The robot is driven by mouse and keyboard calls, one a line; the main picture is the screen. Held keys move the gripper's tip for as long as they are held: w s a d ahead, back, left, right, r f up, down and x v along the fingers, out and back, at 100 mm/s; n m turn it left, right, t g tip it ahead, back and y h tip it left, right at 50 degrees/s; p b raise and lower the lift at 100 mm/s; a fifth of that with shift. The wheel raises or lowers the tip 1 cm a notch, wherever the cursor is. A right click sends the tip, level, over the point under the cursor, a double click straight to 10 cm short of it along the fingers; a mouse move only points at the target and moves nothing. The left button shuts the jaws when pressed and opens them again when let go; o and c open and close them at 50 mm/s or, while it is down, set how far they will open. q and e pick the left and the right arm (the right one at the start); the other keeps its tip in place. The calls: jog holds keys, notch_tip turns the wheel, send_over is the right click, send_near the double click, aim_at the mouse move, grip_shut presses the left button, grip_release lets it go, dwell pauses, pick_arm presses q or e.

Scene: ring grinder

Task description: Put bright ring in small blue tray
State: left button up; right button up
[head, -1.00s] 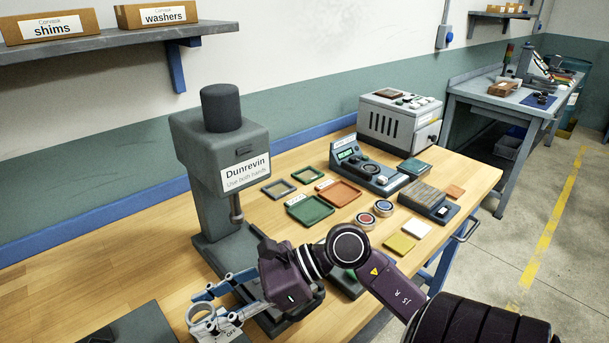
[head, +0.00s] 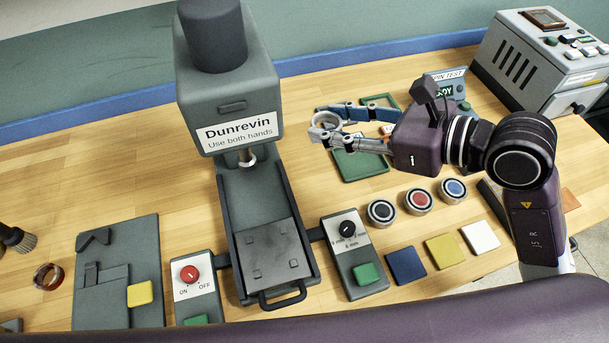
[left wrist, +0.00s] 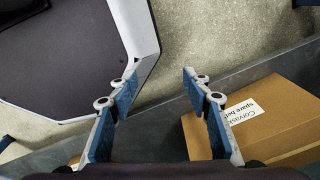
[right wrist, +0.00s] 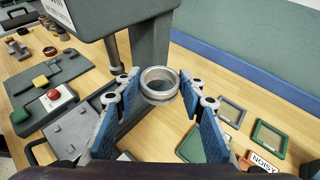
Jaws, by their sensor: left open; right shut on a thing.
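A bright metal ring (right wrist: 160,97) is pinched between the fingertips of my right gripper (head: 328,127). The right wrist view shows it clearly, held above the bench top with its opening visible. In the head view, ring and gripper are right of the grey press, left of and above the green tray (head: 362,165). A small dark blue square (head: 406,265) lies at the bench's front, in a row with yellow and white ones. I cannot tell whether it has a rim. My left gripper (left wrist: 160,88) is open and empty in the left wrist view, outside the head view.
The Dunrevin press (head: 226,80) stands just left of my right gripper. Round black, red and blue-topped pieces (head: 418,201) sit between the gripper and the coloured squares. A dial box (head: 352,262) stands left of the blue square. A cardboard box (left wrist: 262,125) is near my left gripper.

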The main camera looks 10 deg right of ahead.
notch_tip(320, 180, down, 4)
jog(key=b, duration=0.3)
send_over(327, 195)
notch_tip(327, 195, down, 11)
jog(key=shift+r, duration=0.2)
notch_tip(327, 195, down, 4)
jog(key=shift+r, duration=0.1)
pick_arm(q)
jog(key=f, duration=0.4)
jog(key=shift+w+d, duration=0.35)
pick_arm(e)
jog(key=shift+f, duration=0.55)
jog(key=shift+f+b, duration=0.2)
jog(key=shift+b, duration=0.1)
pick_arm(q)
jog(key=shift+f, duration=0.1)
pick_arm(e)
jog(key=o, duration=0.9)
pick_arm(q)
jog(key=shift+a, duration=0.1)
pick_arm(e)
jog(key=shift+o, duration=0.2)
jog(key=shift+r, duration=0.1)
